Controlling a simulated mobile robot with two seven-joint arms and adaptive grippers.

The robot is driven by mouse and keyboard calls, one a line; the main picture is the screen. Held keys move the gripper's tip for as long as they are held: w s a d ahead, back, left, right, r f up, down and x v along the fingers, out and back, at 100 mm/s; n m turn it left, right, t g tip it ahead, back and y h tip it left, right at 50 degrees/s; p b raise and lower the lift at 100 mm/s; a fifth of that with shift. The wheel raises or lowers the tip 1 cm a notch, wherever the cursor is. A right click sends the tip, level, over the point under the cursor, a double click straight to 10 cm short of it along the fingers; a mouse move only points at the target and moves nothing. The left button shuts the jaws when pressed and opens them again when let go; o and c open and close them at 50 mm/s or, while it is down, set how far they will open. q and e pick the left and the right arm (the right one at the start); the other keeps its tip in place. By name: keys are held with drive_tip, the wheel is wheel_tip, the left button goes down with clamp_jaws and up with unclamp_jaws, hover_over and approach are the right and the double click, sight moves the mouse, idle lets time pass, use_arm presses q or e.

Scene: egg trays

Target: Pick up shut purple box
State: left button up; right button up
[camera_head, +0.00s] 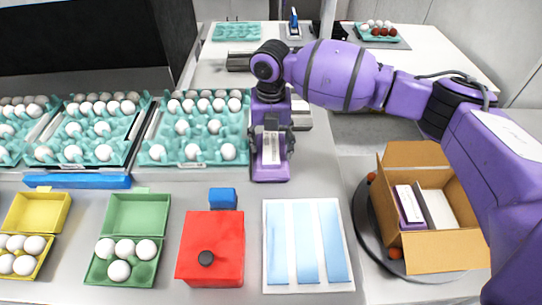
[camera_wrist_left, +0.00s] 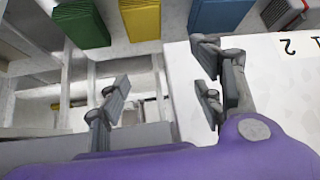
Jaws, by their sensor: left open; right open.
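A shut purple box (camera_head: 270,173) with a white label on its top stands on the table, just right of the egg trays. My right gripper (camera_head: 271,138) is open above it, with its fingers at either side of the box's upper part. I cannot tell whether the fingers touch it. The gripper and wrist hide the far end of the box. My left gripper (camera_wrist_left: 165,92) is open and empty in the left wrist view, and is out of the head view.
Teal egg trays (camera_head: 148,160) stand left of the box. A red box (camera_head: 213,262), green carton (camera_head: 138,215), yellow carton (camera_head: 38,212) and striped sheet (camera_head: 339,205) lie nearer. A cardboard box (camera_head: 470,220) at right holds another purple box (camera_head: 409,213).

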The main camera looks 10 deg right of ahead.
drive_tip(key=shift+c, duration=0.5)
drive_tip(key=c, duration=1.1)
drive_tip(key=shift+o, duration=0.2)
drive_tip(key=shift+r, duration=0.15)
